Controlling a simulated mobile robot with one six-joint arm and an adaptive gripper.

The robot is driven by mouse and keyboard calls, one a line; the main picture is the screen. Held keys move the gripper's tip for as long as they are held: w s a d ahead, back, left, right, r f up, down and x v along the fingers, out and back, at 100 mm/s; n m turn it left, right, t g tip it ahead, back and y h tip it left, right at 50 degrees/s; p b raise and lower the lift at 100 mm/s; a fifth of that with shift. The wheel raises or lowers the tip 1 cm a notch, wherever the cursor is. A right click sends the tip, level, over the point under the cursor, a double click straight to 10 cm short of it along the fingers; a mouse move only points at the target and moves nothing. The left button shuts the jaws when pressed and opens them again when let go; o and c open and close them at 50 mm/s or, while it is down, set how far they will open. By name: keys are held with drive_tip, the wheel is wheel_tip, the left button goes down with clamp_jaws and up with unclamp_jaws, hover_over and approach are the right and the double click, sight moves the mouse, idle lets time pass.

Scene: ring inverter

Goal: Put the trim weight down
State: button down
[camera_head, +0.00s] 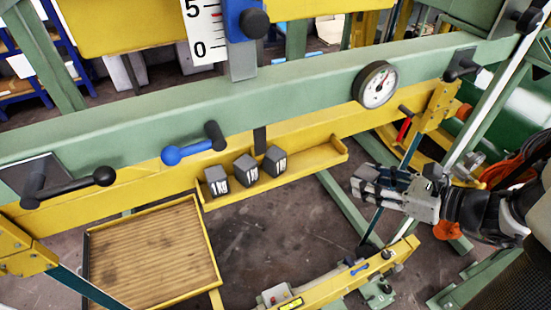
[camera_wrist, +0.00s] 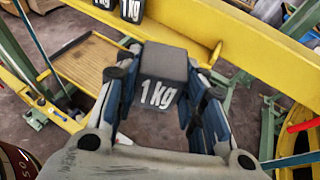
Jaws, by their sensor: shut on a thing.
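The trim weight, a dark grey block marked "1 kg" (camera_wrist: 163,62), sits between the fingers of my gripper (camera_wrist: 165,98) in the wrist view. My gripper is shut on it, and its label faces the wrist camera. In the head view my gripper (camera_head: 366,184) reaches in from the right and is off the right end of the yellow shelf (camera_head: 322,157). Its fingers largely hide the held weight there. Three similar grey weights stand in a row on the shelf: one at left (camera_head: 217,181), one in the middle (camera_head: 246,169) and one at right (camera_head: 274,161).
A wood-floored tray with a yellow rim (camera_head: 217,250) lies below left of the shelf. The shelf's right part is bare. A green beam (camera_head: 290,95) with a round gauge (camera_head: 377,85) and a blue-handled lever (camera_head: 190,150) runs above. A yellow bar (camera_head: 345,282) lies below my gripper.

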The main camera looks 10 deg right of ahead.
drive_tip(key=shift+s+d+r, duration=0.1)
drive_tip(key=shift+r, duration=0.4)
drive_tip(key=w+a, duration=0.3)
drive_tip(key=w, duration=0.1)
drive_tip(key=w+a+p, duration=0.1)
drive_tip(key=w+a, duration=0.3)
drive_tip(key=w, duration=0.1)
drive_tip(key=w+a+p, duration=0.1)
drive_tip(key=w+a, duration=0.3)
drive_tip(key=shift+w+a, duration=0.25)
drive_tip(key=shift+w, duration=0.05)
drive_tip(key=shift+w+a+f+p, duration=0.1)
drive_tip(key=shift+f+p, duration=0.15)
drive_tip(key=shift+p, duration=0.05)
drive_tip(key=shift+w+f, duration=0.1)
drive_tip(key=shift+f, duration=1.45)
